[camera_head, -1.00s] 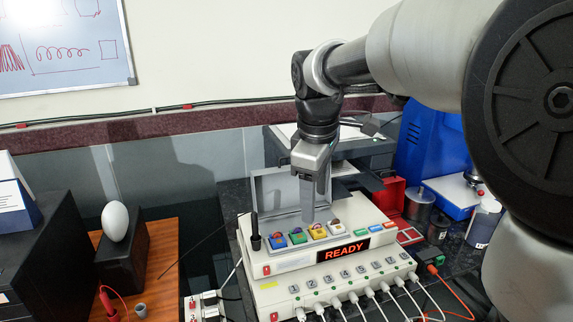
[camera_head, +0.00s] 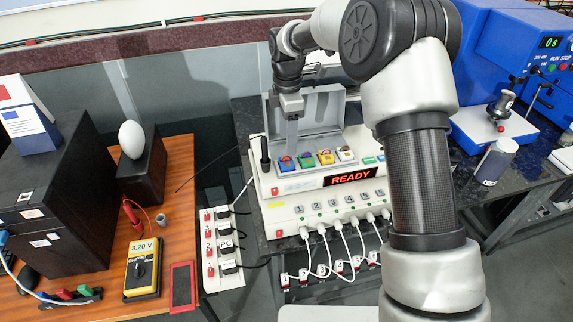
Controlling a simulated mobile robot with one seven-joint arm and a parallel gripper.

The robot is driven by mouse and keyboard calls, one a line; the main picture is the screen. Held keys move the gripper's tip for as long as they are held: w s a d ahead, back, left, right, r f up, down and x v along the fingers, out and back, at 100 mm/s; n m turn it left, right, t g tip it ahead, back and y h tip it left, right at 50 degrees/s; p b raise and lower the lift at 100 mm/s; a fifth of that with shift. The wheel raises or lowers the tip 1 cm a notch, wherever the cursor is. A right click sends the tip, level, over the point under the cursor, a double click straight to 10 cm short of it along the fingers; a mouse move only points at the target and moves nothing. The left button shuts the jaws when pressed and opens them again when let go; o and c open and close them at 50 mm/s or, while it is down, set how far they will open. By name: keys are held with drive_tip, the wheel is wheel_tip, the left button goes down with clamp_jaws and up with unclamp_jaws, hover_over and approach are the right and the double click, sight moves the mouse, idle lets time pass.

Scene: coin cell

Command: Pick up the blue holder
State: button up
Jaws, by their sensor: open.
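The blue holder (camera_head: 286,163) sits at the left end of a row of coloured holders on the white tester box, beside the green holder (camera_head: 306,160). My gripper (camera_head: 292,143) points down just above and behind the blue and green holders, with its jaws open and empty. Its fingers show nearly edge-on, so the gap between them is hard to see. A small gap seems to separate the fingertips from the holders, but the exact height is unclear.
The yellow (camera_head: 325,157) and white (camera_head: 345,155) holders continue the row. A black upright post (camera_head: 265,152) stands just left of the blue holder. A grey lid (camera_head: 325,107) rises behind. The red READY display (camera_head: 351,177) and several white cables are in front.

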sight(288, 161)
drive_tip(key=f, duration=0.7)
drive_tip(key=shift+s+f, duration=0.2)
drive_tip(key=shift+f, duration=0.2)
drive_tip(key=c, duration=1.1)
